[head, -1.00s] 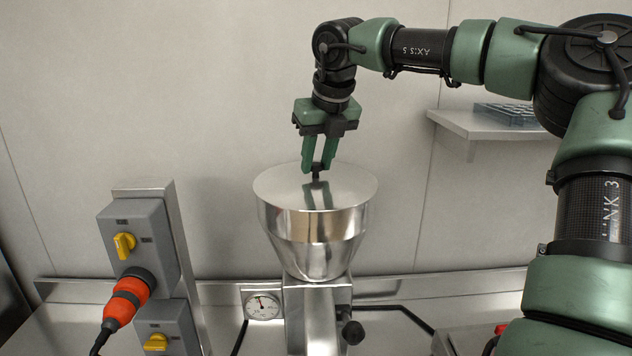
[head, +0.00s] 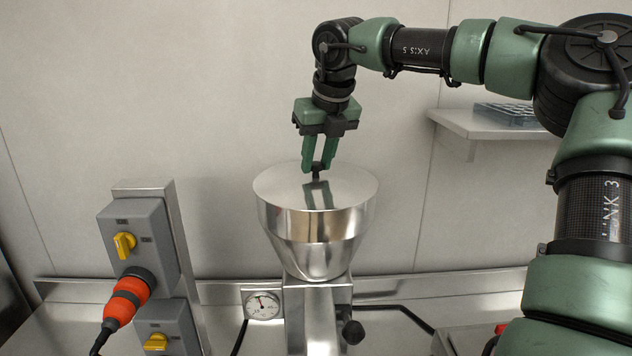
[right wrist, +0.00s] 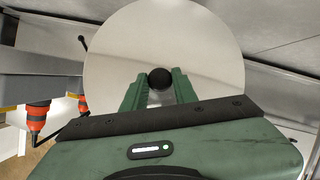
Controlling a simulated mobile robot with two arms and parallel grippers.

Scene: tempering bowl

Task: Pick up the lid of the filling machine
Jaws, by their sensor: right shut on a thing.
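The lid (head: 279,186) is a flat, shiny metal disc on top of the filling machine's steel hopper (head: 318,248). It has a small black knob (head: 316,171) at its middle. My right gripper (head: 317,168) comes down from above and its green fingers are shut on the knob. In the right wrist view the lid (right wrist: 205,45) fills the upper middle, with the round black knob (right wrist: 160,79) between the fingertips. The lid looks level and seated on the hopper rim; I see no gap. My left gripper is not in view.
Grey switch boxes (head: 140,240) with yellow knobs and an orange plug (head: 128,297) stand left of the machine. A dial gauge (head: 262,305) sits at its base. A wall shelf (head: 470,125) with a tray is at the right.

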